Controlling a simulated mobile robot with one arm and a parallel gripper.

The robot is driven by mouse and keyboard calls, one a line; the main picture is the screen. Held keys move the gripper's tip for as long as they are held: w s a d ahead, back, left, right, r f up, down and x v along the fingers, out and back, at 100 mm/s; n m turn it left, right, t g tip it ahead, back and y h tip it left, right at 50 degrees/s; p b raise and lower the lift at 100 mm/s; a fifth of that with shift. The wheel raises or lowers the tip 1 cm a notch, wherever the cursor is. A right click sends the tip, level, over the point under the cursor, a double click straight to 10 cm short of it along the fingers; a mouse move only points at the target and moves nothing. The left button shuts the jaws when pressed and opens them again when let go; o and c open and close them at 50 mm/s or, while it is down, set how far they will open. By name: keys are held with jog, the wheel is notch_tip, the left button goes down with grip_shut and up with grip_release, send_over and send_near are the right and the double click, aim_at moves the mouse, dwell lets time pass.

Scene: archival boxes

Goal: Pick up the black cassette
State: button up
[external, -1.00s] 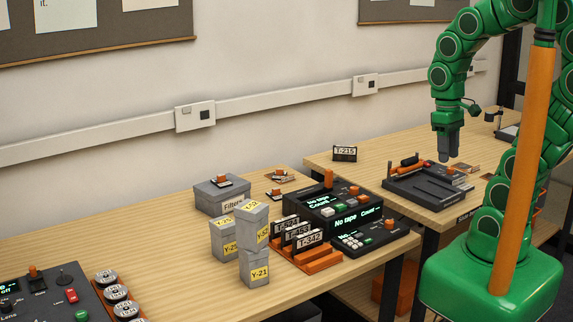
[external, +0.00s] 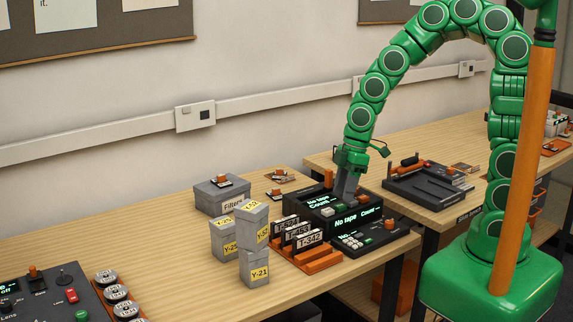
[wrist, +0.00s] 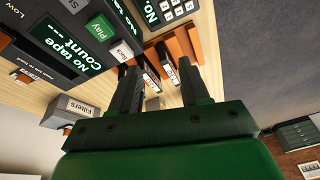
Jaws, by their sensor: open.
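Three black cassettes with white labels stand upright in an orange rack (external: 322,262): T-624 (external: 285,223), T-453 (external: 297,231) and T-342 (external: 309,240). My gripper (external: 346,196) points down over the black tape deck (external: 325,212), to the right of and behind the rack. Its jaws are open and empty. In the wrist view, the fingers (wrist: 158,80) are spread, with cassettes (wrist: 168,68) and the orange rack (wrist: 184,43) beyond them. The separate cassette T-215 is hidden behind my arm in the external view.
Grey boxes with yellow labels (external: 259,271) are stacked left of the rack. A grey Filters box (external: 221,195) stands behind them. A black device (external: 428,186) is on the right table. The wood table (external: 150,255) is clear at left centre.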

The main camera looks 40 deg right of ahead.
aim_at(309, 233)
jog(key=a+f+n, duration=0.1)
jog(key=a, duration=0.1)
jog(key=w+a+f+n+y, duration=0.1)
jog(key=a+f, duration=0.1)
jog(key=a, duration=0.1)
jog(key=a+f+n, duration=0.1)
jog(key=a, duration=0.2)
jog(key=shift+w+f, duration=0.15)
jog(key=shift+f, duration=0.05)
jog(key=shift+y, duration=0.3)
jog(key=shift+x, duration=3.8)
grip_shut()
